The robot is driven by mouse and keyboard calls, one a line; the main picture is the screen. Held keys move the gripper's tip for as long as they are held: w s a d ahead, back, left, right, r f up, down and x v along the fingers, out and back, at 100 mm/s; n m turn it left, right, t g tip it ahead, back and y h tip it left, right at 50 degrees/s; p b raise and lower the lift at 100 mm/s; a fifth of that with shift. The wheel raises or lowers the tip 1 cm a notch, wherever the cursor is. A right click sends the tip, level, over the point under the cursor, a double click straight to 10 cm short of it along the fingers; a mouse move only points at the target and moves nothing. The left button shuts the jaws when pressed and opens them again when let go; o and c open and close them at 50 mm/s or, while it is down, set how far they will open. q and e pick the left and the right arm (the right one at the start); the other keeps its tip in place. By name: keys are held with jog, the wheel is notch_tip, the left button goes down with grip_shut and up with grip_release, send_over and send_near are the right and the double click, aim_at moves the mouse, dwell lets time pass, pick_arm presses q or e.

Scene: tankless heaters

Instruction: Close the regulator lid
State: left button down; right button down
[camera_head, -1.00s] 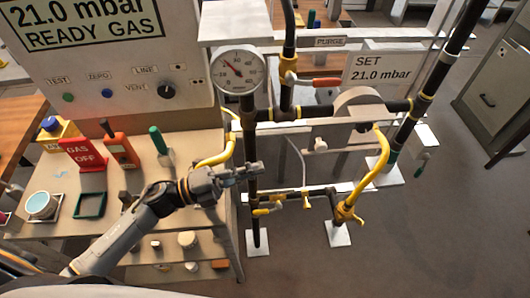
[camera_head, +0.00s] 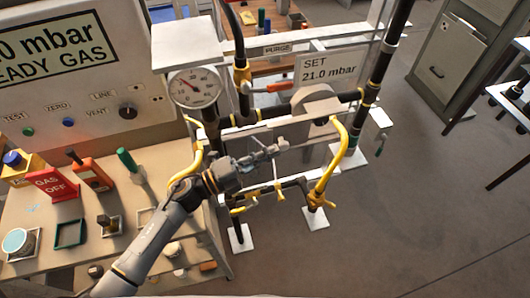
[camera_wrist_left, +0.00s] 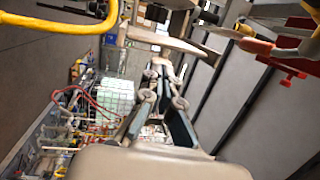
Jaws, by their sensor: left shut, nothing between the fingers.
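The regulator (camera_head: 317,98) is a grey, round-topped body on the black pipe run, below the "SET 21.0 mbar" sign. I cannot clearly tell its lid from the body or see the lid's angle. My left gripper (camera_head: 282,147) is shut and empty, in front of the pipework, below and left of the regulator. Its fingers also show in the left wrist view (camera_wrist_left: 164,88), pointing away from the camera. Whether they touch anything is unclear. My right gripper is not in view.
A pressure gauge (camera_head: 194,88) and a yellow hose (camera_head: 331,172) flank the pipework. An orange-red handle (camera_head: 284,87) sits above the pipe. The bench (camera_head: 165,222) at left holds a red "GAS OFF" sign (camera_head: 56,185).

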aim_at(294, 140)
pick_arm(q)
jog(key=x, duration=0.3)
jog(key=f+b+x, duration=0.1)
jog(key=x, duration=0.2)
jog(key=s+d+x, duration=0.1)
jog(key=x, duration=0.2)
jog(key=shift+d+f+b, duration=0.1)
jog(key=shift+f+b, duration=0.2)
jog(key=shift+d+r, duration=0.1)
jog(key=shift+d, duration=0.05)
jog(key=shift+r, duration=0.1)
